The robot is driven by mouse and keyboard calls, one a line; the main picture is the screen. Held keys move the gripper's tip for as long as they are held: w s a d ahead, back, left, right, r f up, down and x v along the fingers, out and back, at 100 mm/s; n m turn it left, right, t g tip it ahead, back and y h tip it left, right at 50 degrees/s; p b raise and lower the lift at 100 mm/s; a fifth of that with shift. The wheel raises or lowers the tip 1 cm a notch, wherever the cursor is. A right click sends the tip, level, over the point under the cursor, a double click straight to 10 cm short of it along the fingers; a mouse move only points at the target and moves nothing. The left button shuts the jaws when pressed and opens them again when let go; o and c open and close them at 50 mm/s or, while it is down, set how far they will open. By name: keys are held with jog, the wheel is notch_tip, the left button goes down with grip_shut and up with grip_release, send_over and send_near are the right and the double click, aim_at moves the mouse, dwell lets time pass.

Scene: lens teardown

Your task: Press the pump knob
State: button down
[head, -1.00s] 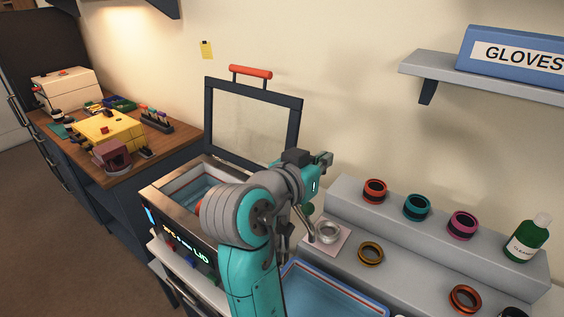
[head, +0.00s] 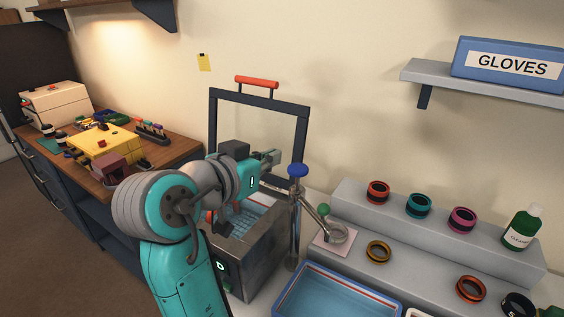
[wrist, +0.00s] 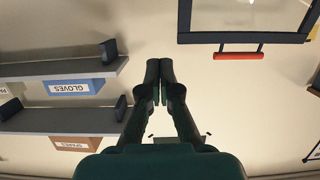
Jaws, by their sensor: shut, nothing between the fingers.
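A blue knob (head: 298,170) tops an upright metal post (head: 296,225) beside the open cleaning tank. A green ball knob (head: 323,209) sits lower, just right of the post, above a metal ring (head: 336,233) on a pale pink pad (head: 321,243). I cannot tell which knob is the pump knob. My gripper (head: 277,157) is up and left of the blue knob in the head view, apart from it in the picture. In the wrist view, my gripper (wrist: 159,66) has its fingers together and empty, pointing toward the wall. No knob shows there.
The tank (head: 258,262) has its framed lid (head: 307,126) raised. A blue tray (head: 287,301) lies in front. Coloured rings and a green bottle (head: 521,228) stand on grey steps (head: 437,238) at right. A shelf (head: 480,82) holds a gloves box (head: 507,64).

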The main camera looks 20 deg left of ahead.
send_over(294, 179)
notch_tip(294, 179, down, 2)
notch_tip(294, 179, down, 3)
jog(key=shift+f, duration=0.1)
jog(key=shift+w+f, duration=0.1)
jog(key=shift+f, duration=0.45)
jog(key=shift+f, duration=1.95)
